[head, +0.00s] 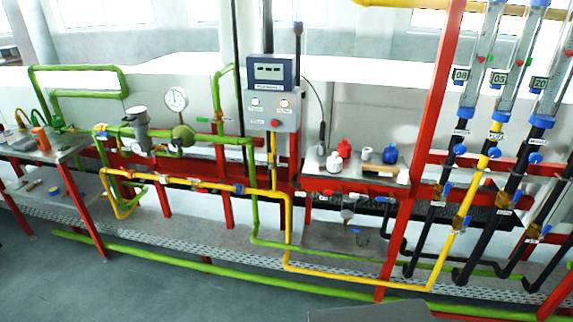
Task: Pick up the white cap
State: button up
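Several small items stand on a grey shelf (315,178) on the red frame, right of the middle in the head view. Two of them are whitish: a small white piece (367,154) between the red and blue items, and a larger white bottle-like item (334,163) at the front left. At this size I cannot tell which one is the white cap. A red bottle (344,149) stands behind the larger white item. A blue item (390,154) stands to the right. My gripper is not in view.
A grey control box (272,110) on a post and a thin black cable stand left of the shelf. A red upright (436,100) and clear flow tubes (480,80) stand to its right. Yellow and green pipes run low in front. The floor (150,285) ahead is clear.

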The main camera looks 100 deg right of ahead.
aim_at(334, 163)
jog(key=z, duration=0.05)
jog(key=i, duration=1.2)
jog(key=z, duration=3.45)
jog(key=i, duration=1)
jog(key=u, duration=0.05)
